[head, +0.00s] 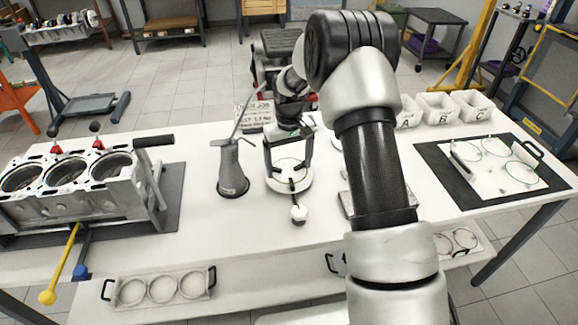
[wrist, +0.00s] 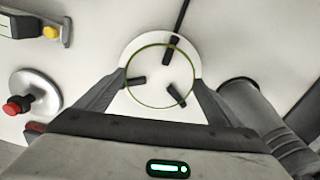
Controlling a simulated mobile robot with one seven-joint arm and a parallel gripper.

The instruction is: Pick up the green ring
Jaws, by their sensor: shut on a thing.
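The thin green ring (wrist: 143,49) shows in the wrist view over a round white fixture (wrist: 132,46) with black arms. My gripper (wrist: 160,80) is shut on the ring, with one fingertip at its left edge and one at its right. I cannot tell whether the ring still touches the fixture. In the head view my gripper (head: 290,166) points down over the white fixture (head: 303,184) at the middle of the table. The ring is too thin to make out there.
A grey oil can (head: 231,172) stands close left of the fixture. An engine block (head: 80,192) is at the left. A black mat (head: 437,160) with a white ring tray (head: 490,184) lies at the right. Bins A, B and C (head: 436,108) stand at the back right.

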